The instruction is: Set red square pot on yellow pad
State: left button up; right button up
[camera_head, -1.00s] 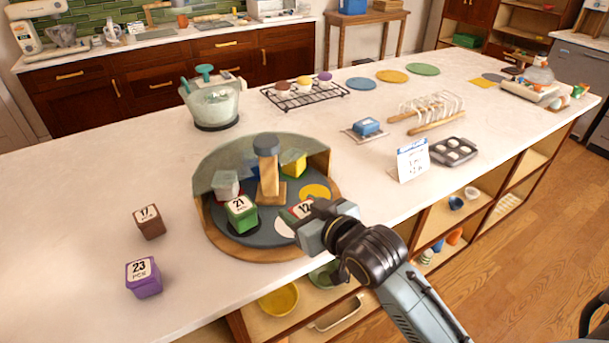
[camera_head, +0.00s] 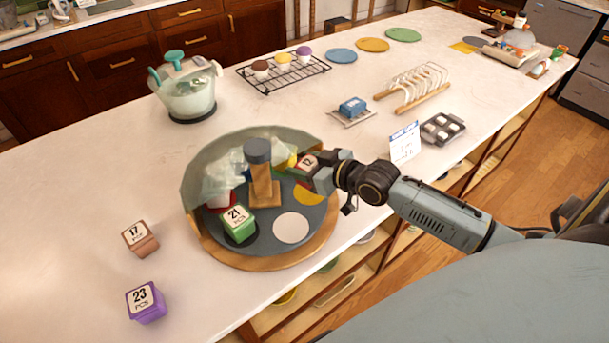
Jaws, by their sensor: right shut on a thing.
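The red square pot (camera_head: 306,165), with a label reading 12, is in the jaws of my right gripper (camera_head: 316,171). The gripper comes in from the right and hides much of the pot. The pot is over the right rim side of the round turntable (camera_head: 268,258), just behind the yellow pad (camera_head: 309,195). The yellow pad is bare but partly covered by the gripper in this view. I cannot tell whether the pot touches the turntable. My left gripper is not in view.
A green pot (camera_head: 238,226) stands at the turntable's front left; a white pad (camera_head: 292,228) is empty. A wooden post (camera_head: 262,185) rises mid-turntable, with a clear curved guard (camera_head: 205,165) behind. Brown (camera_head: 140,239) and purple (camera_head: 146,302) pots stand left. A card (camera_head: 404,144) stands right.

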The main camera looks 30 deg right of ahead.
jog(key=shift+f, duration=1.75)
jog(key=shift+f, duration=0.1)
jog(key=o, duration=1.1)
jog(key=v, duration=1.2)
jog(key=shift+p, duration=0.3)
